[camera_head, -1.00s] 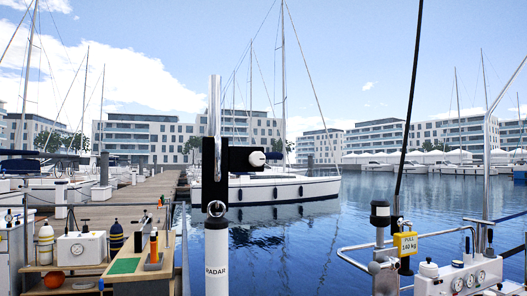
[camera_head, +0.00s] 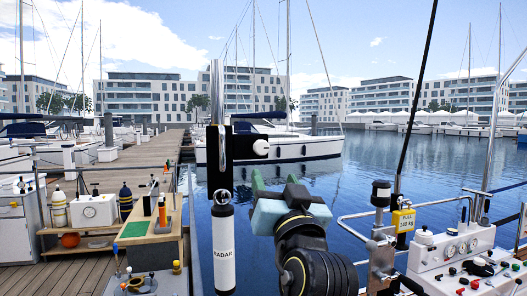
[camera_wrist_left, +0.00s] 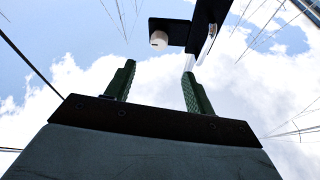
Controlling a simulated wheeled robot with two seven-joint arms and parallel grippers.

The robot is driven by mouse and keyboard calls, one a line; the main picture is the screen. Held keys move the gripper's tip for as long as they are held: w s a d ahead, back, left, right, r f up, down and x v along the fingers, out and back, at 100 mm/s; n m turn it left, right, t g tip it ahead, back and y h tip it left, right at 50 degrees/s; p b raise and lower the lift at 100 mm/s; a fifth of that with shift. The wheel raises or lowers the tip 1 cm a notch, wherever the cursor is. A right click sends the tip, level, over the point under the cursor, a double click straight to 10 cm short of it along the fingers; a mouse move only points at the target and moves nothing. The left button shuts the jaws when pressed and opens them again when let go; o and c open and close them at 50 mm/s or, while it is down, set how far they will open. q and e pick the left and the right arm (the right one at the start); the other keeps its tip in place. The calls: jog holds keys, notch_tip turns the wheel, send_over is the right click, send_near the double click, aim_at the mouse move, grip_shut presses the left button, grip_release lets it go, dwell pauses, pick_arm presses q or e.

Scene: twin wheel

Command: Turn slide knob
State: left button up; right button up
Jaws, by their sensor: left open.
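The slide knob (camera_head: 261,147) is a small white round knob on the right end of a black bracket (camera_head: 243,146), which is on a silver vertical post. In the left wrist view the knob (camera_wrist_left: 159,40) shows beyond the fingertips, roughly between them, with the black bracket (camera_wrist_left: 176,27) beside it. My left gripper (camera_head: 273,176) has green fingers and is below the knob, apart from it. In the left wrist view the left gripper (camera_wrist_left: 159,68) is open, with nothing between its fingers. My right gripper is out of view.
A white RADAR cylinder (camera_head: 223,248) hangs by a ring under the bracket. A yellow pull tag (camera_head: 403,221) and a white gauge console (camera_head: 450,250) stand to the right. A wooden bench (camera_head: 150,230) with tools is at the left. Open water lies behind.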

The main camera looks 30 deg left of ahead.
aim_at(263, 150)
pick_arm(q)
jog(key=p+x, duration=0.4)
jog(key=x, duration=0.7)
jog(key=shift+w+r, duration=0.1)
jog(key=shift+w, duration=0.05)
jog(key=shift+w+a+r+p, duration=0.15)
jog(key=shift+w+a+p, duration=0.25)
jog(key=shift+a, duration=0.05)
